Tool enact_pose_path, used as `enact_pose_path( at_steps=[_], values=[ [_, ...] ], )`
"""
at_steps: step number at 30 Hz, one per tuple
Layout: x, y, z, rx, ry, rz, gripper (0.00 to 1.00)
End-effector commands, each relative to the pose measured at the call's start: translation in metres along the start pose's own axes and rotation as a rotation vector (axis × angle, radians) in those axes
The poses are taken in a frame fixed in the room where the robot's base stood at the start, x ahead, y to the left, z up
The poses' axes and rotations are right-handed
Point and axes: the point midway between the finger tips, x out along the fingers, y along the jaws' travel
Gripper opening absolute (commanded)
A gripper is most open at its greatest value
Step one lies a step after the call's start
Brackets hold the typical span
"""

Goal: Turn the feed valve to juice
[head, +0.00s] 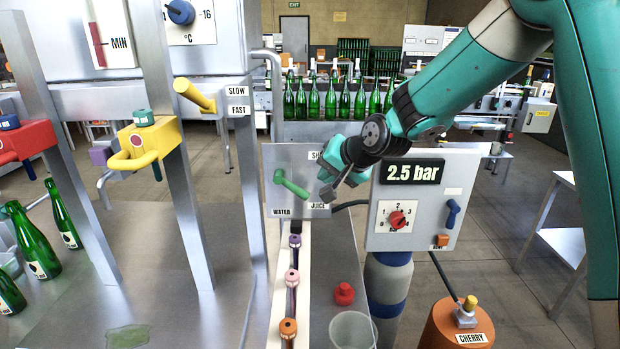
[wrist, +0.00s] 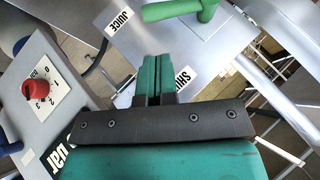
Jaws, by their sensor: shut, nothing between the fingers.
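The feed valve is a green lever (head: 293,186) on a grey panel (head: 270,158). The lever slants from upper left to lower right, with a thicker stub at its upper left end. I cannot tell which label it points at. WATER (head: 282,211) is at the panel's lower left, JUICE (head: 318,205) at the lower right, and a partly hidden SHUT label at the top right. My gripper (head: 327,192) is shut and empty, just right of the lever and apart from it. In the wrist view, the lever (wrist: 180,11) shows at the top edge, beyond my fingertips (wrist: 155,62).
A gauge panel reading 2.5 bar (head: 412,172), with a red knob and a blue lever, stands close right of my gripper. A rail with several capsules (head: 291,277) runs below the valve panel. Green bottles (head: 343,104) stand behind. A yellow-handled clamp (head: 150,141) is to the left.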

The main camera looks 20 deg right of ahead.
Motion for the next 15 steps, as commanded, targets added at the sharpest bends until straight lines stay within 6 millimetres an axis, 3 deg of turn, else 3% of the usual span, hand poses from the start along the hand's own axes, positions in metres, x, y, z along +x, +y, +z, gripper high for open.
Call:
enact_pose_path(
  at_steps=[9, 15],
  values=[
    [0.053, -0.002, -0.001, 0.0, -0.002, 0.001, 0.0],
    [0.069, 0.0, -0.002, 0.0, 0.001, 0.001, 0.0]
  ],
)
